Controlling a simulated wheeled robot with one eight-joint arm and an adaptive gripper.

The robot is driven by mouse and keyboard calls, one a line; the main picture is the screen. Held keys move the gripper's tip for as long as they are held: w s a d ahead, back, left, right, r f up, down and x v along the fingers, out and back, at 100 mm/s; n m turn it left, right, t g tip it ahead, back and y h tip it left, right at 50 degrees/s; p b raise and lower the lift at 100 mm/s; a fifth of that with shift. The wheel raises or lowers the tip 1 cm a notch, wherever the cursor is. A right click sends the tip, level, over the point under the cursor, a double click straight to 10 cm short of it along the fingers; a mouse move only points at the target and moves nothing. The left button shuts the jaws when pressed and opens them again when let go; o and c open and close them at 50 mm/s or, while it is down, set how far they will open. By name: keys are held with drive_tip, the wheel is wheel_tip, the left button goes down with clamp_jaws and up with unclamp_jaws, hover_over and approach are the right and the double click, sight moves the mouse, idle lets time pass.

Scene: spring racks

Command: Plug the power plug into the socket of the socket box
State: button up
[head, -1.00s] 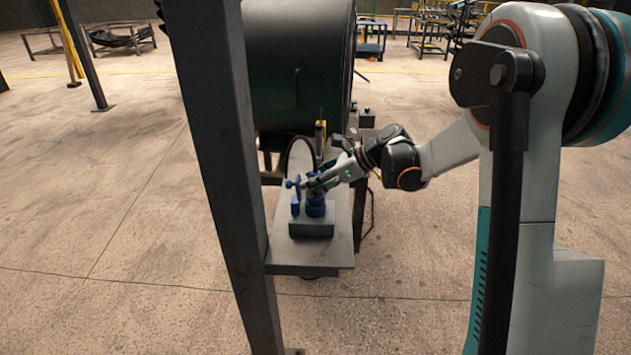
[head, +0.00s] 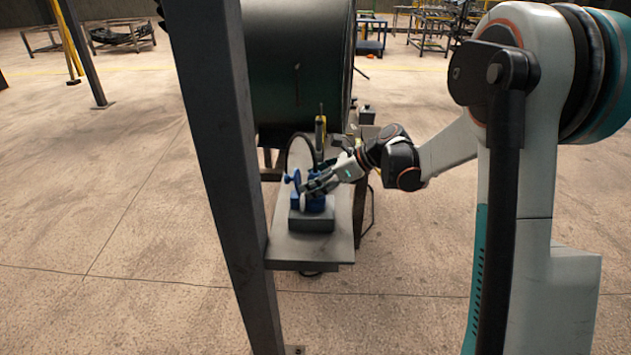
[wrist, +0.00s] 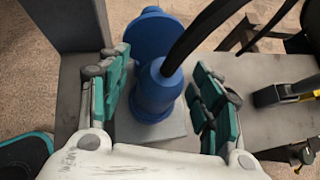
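The socket box (head: 312,222) is a grey block with a blue socket, on the narrow grey table; its grey top also shows in the wrist view (wrist: 148,132). The round blue lid (wrist: 150,34) stands raised behind the socket. The blue power plug (wrist: 157,88), with a black cable from its top, stands upright at the socket and appears seated in it; the exact depth is hidden. My gripper (wrist: 160,98) is open, with one finger on each side of the plug and small gaps visible. In the head view my gripper (head: 312,190) is at the box.
A dark post (head: 215,150) stands at the table's left. A large dark drum (head: 298,70) is behind the table (head: 310,252). A yellow-and-black tool (head: 320,130) stands at the table's back. The black cable (wrist: 200,30) loops backwards.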

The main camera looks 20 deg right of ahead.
drive_tip(key=shift+d, duration=0.1)
drive_tip(key=v, duration=1.2)
drive_tip(key=shift+w, duration=0.1)
